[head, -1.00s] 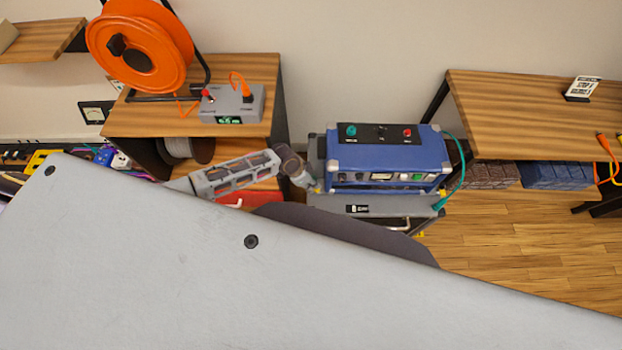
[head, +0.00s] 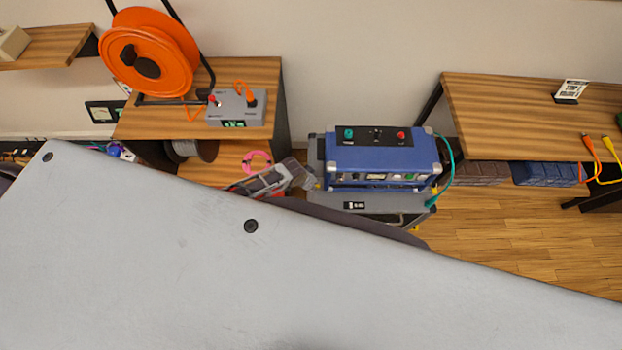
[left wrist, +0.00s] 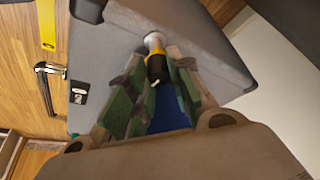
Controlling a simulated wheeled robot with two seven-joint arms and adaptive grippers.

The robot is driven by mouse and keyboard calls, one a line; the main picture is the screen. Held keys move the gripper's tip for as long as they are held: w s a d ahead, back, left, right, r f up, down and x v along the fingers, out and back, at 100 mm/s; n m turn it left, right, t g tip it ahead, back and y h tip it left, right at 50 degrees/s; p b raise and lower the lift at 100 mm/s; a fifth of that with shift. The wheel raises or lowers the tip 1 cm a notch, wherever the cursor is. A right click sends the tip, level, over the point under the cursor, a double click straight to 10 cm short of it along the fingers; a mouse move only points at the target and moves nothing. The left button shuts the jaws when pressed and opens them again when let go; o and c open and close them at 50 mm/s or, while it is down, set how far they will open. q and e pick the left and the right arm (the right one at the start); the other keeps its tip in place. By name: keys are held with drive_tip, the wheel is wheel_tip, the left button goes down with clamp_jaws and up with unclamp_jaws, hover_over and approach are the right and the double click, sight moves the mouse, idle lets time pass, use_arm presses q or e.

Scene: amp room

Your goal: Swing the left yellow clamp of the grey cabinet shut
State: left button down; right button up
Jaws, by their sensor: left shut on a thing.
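The grey cabinet (head: 385,212) stands in the middle of the head view; its grey face (left wrist: 105,50) fills much of the left wrist view. The left yellow clamp (left wrist: 157,58), with black and grey parts, sits between the green-padded fingers of my left gripper (left wrist: 157,75). The fingers are shut on it near their tips. In the head view my left gripper (head: 303,178) is at the cabinet's left side, where the clamp is hidden. I cannot tell the clamp's exact angle. My right gripper is not in view.
A blue-cased unit (head: 378,155) sits on the cabinet, with a green cable (head: 452,165) at its right. A wooden shelf (head: 160,115) with an orange reel (head: 150,50) stands left. A wooden table (head: 510,110) stands right. A dark handle (left wrist: 44,88) shows on the cabinet.

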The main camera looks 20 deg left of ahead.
use_arm(q)
drive_tip(key=shift+d+r+n+p, duration=0.1)
drive_tip(key=shift+r+n+p, duration=0.05)
drive_tip(key=shift+n+p, duration=0.3)
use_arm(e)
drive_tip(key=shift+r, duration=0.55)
use_arm(q)
drive_tip(key=shift+n, duration=0.25)
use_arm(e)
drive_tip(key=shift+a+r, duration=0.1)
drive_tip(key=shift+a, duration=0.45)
use_arm(q)
drive_tip(key=c, duration=1.3)
unclamp_jaws()
drive_tip(key=shift+v, duration=0.85)
drive_tip(key=shift+s+v, duration=0.1)
drive_tip(key=shift+v, duration=2.4)
drive_tip(key=shift+s+v, duration=0.15)
drive_tip(key=shift+v, duration=2.4)
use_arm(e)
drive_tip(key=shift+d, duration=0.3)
use_arm(q)
drive_tip(key=shift+d, duration=0.15)
